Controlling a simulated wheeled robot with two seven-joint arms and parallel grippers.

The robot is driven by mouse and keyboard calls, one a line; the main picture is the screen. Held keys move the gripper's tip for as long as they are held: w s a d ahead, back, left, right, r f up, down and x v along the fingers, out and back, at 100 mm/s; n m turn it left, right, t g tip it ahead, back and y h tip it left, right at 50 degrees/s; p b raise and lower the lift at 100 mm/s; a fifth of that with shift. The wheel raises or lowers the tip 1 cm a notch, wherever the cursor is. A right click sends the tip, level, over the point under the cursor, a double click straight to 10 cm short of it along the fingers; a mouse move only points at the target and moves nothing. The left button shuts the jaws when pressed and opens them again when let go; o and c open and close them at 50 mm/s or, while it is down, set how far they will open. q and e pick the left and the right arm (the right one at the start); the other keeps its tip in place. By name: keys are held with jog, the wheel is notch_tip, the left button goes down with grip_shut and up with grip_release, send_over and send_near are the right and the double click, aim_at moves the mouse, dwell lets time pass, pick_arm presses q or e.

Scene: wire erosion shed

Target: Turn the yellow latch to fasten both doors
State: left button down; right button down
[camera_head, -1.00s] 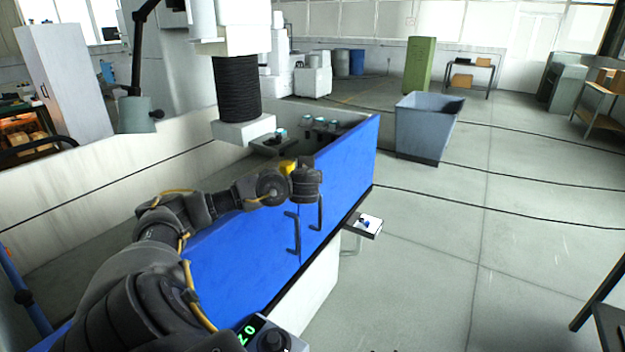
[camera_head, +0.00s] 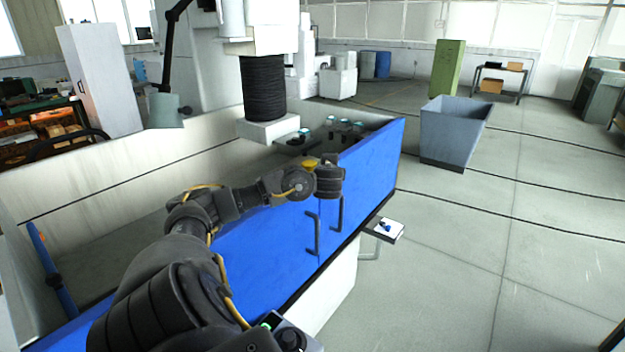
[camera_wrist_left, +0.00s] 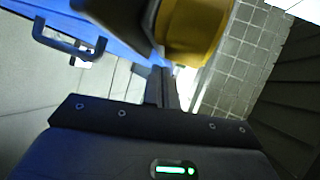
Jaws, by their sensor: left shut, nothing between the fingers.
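Two blue doors (camera_head: 371,160) stand side by side and look closed, each with a black bar handle: one handle (camera_head: 313,234), the other (camera_head: 340,214). The yellow latch (camera_head: 309,163) shows small at the doors' top edge, partly hidden by my left wrist. In the left wrist view the yellow latch (camera_wrist_left: 192,32) is large, with a dark part beside it. My left gripper (camera_wrist_left: 160,76) is shut and empty, its fingertips close to the latch; contact cannot be told. My right gripper is out of view.
A white machine head with a black bellows (camera_head: 262,88) hangs over the tank behind the doors. A small shelf (camera_head: 384,229) sticks out beyond the doors. A grey-blue bin (camera_head: 452,135) stands on the open floor at right.

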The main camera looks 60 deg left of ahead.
pick_arm(q)
jog(key=p+v, duration=0.5)
jog(key=v, duration=0.6)
jog(key=shift+a, duration=0.1)
jog(key=shift+w, duration=0.1)
dwell(0.4)
